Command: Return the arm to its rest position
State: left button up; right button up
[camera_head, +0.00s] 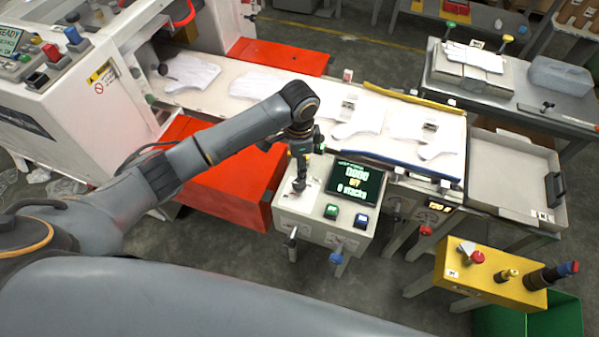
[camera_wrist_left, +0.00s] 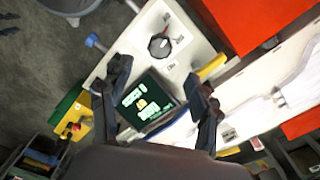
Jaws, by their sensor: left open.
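My left arm (camera_head: 215,145) reaches in from the left in the head view and bends down at the wrist over a white control box (camera_head: 330,232). My left gripper (camera_head: 300,160) points down above the box's left part, seen edge-on. In the left wrist view my left gripper (camera_wrist_left: 158,88) has its two dark fingers spread wide apart with nothing between them. The box's lit screen (camera_head: 355,184) shows between the fingers in the wrist view (camera_wrist_left: 147,102). My right gripper is not in view.
A white conveyor table with several flat white gloves (camera_head: 360,120) runs behind the box. Red panels (camera_head: 215,180) stand beside it. A grey tray (camera_head: 510,175), a yellow block (camera_head: 490,275) with knobs and a green bin (camera_head: 560,315) lie to the right.

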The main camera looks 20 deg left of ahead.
pick_arm(q)
notch_tip(320, 180, up, 2)
jog(key=shift+r, duration=0.2)
dwell(0.4)
